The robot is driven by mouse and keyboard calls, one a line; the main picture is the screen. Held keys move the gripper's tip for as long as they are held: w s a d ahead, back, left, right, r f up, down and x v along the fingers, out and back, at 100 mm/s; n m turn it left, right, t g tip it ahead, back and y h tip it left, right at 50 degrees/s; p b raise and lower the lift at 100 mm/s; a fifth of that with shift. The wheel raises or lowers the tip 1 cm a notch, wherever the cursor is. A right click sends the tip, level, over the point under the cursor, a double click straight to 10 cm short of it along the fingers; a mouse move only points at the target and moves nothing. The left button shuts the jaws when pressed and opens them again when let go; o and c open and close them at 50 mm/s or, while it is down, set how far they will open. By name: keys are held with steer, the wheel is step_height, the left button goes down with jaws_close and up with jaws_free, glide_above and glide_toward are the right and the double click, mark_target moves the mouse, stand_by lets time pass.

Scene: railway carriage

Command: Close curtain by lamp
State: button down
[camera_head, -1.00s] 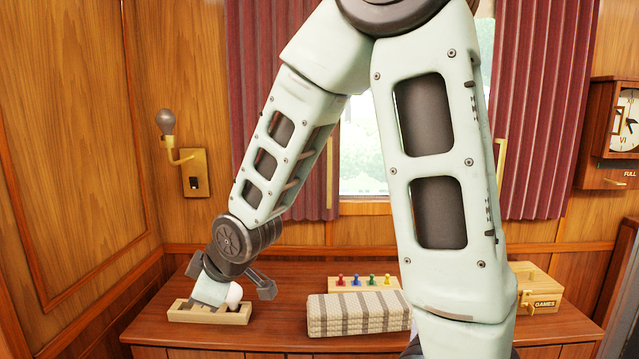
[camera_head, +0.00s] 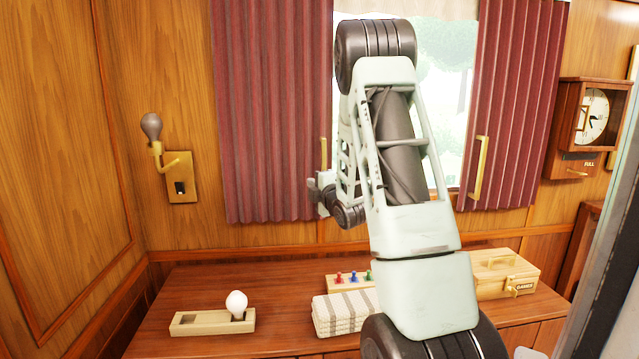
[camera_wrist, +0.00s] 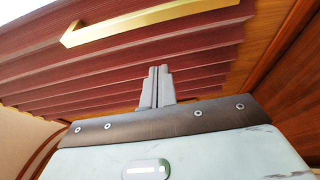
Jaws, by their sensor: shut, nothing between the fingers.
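The red pleated curtain by the lamp (camera_head: 268,110) hangs at the left of the window, leaving the glass uncovered between it and the right curtain (camera_head: 515,100). Its upright brass handle (camera_head: 323,158) is on its window-side edge. The wall lamp (camera_head: 152,128) with a grey bulb is to its left. My gripper (camera_head: 314,190) is near the lower end of that handle, partly hidden by my arm. In the wrist view my gripper (camera_wrist: 158,70) is shut and empty in front of the red curtain (camera_wrist: 205,60), with the brass handle (camera_wrist: 150,20) beyond the fingertips, apart from them.
A cabinet top (camera_head: 200,285) stands below the window. It holds a wooden tray (camera_head: 190,322) with a white bulb (camera_head: 236,304), a striped folded cloth (camera_head: 343,312), a board with coloured pegs (camera_head: 340,283) and a games box (camera_head: 505,275). A clock (camera_head: 592,115) hangs at right.

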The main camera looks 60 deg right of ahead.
steer(key=shift+w+d+p, duration=0.2)
steer(key=shift+d+p, duration=0.4)
steer(key=shift+d, duration=0.2)
steer(key=shift+w+d+p, duration=0.15)
steer(key=shift+d+p, duration=0.5)
steer(key=shift+d, duration=0.2)
steer(key=shift+w+d+p, duration=0.2)
steer(key=shift+d+p, duration=0.4)
steer(key=shift+d, duration=0.2)
steer(key=shift+d, duration=0.1)
steer(key=s+d+b, duration=1)
steer(key=s+d, duration=0.5)
steer(key=s, duration=0.2)
steer(key=shift+s+b, duration=0.3)
steer(key=shift+s, duration=0.05)
steer(key=shift+w, duration=0.1)
